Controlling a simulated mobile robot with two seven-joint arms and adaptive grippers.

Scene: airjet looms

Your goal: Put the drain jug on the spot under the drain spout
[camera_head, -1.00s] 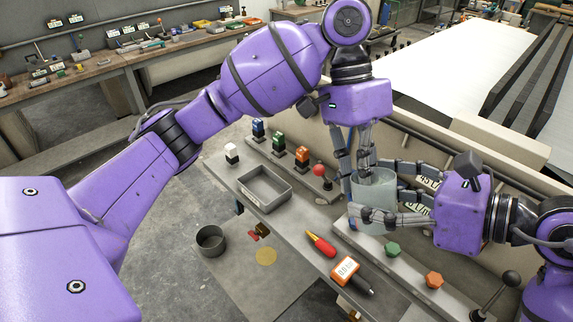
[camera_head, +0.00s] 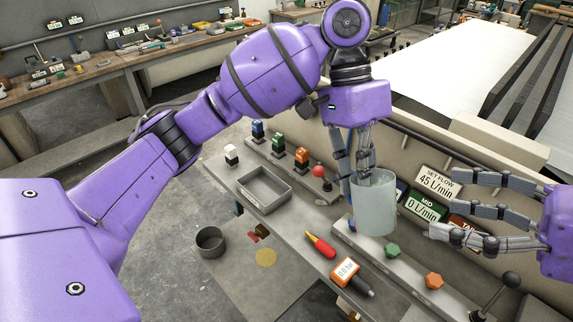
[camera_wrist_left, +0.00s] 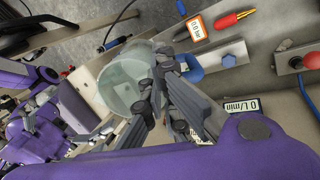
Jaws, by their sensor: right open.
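The drain jug (camera_head: 376,208) is a pale, translucent, greenish cylinder held upright above the machine's front ledge. My left gripper (camera_head: 358,188) comes down from above and is shut on the jug's near-left wall. In the left wrist view the jug (camera_wrist_left: 125,82) also shows at the fingertips (camera_wrist_left: 152,92). My right gripper (camera_head: 445,208) is open and empty, to the right of the jug and apart from it. A round yellow spot (camera_head: 266,257) lies on the low grey surface at the lower left. I cannot clearly make out the drain spout.
A grey round pot (camera_head: 210,241) stands left of the spot. A black-knobbed lever (camera_head: 505,288) stands at the right.

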